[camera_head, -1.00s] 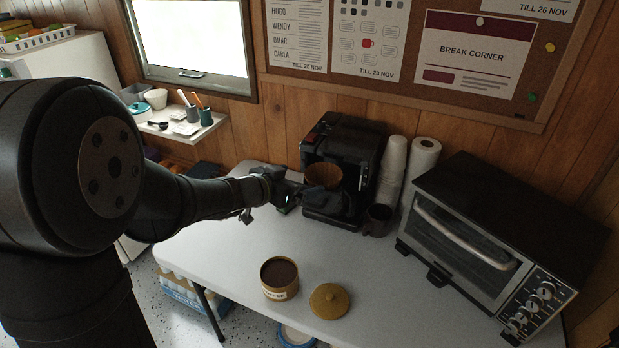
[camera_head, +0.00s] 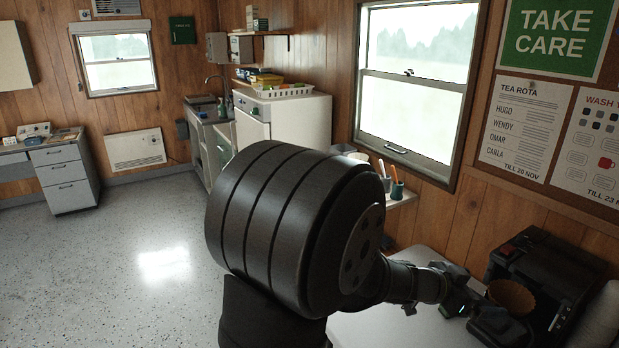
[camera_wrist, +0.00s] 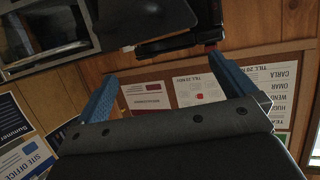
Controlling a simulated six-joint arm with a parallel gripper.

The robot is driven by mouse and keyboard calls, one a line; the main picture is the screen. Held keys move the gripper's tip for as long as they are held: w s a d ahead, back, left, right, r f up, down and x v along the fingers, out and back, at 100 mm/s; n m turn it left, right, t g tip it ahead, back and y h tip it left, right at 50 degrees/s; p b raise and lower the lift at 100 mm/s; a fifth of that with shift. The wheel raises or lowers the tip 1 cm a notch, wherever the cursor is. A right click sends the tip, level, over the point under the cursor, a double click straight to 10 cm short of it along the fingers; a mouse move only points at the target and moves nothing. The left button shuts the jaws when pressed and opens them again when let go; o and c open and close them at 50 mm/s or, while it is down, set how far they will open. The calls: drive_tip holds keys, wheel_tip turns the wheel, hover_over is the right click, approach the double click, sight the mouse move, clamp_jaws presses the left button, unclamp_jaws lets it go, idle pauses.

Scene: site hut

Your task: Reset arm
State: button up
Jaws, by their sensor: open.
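My gripper (camera_head: 488,318) is at the lower right of the head view, by the front of the black coffee maker (camera_head: 568,272). In the wrist view its two blue fingers stand wide apart, and the gap between them (camera_wrist: 162,70) holds nothing. A dark part of the coffee maker (camera_wrist: 165,28) lies just beyond the fingertips there. I cannot tell whether anything touches. A brown filter cone (camera_head: 512,296) sits in the coffee maker, close to my gripper. My arm reaches across the head view and hides part of the table.
The white table (camera_head: 385,328) shows only in part. A stack of pale cups (camera_head: 598,322) stands right of the coffee maker. A small shelf (camera_head: 400,198) with pots is on the wall behind my arm. The toaster oven (camera_wrist: 45,35) shows in the wrist view. Open floor (camera_head: 120,270) lies left.

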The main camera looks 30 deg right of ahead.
approach(502, 297)
drive_tip(key=s+d, duration=0.1)
drive_tip(key=s+d+r, duration=0.1)
drive_tip(key=s, duration=0.1)
drive_tip(key=s+d+r, duration=0.1)
drive_tip(key=d, duration=0.1)
drive_tip(key=shift+s, duration=0.25)
drive_tip(key=shift+f, duration=0.45)
drive_tip(key=shift+a, duration=0.1)
drive_tip(key=a+r+h, duration=0.1)
drive_tip(key=a, duration=0.1)
drive_tip(key=a+r+g+h, duration=0.1)
drive_tip(key=a, duration=0.1)
drive_tip(key=a+r+g+h, duration=0.1)
drive_tip(key=a, duration=0.2)
drive_tip(key=shift+s, duration=0.2)
drive_tip(key=w+a+f+n+t+h, duration=0.1)
drive_tip(key=a+f+t, duration=0.25)
drive_tip(key=a, duration=0.45)
drive_tip(key=a+f+n+t+h, duration=0.1)
drive_tip(key=a+f+n+t, duration=0.1)
drive_tip(key=a+f, duration=0.45)
drive_tip(key=d+r, duration=0.2)
drive_tip(key=d, duration=0.6)
drive_tip(key=shift+s, duration=0.15)
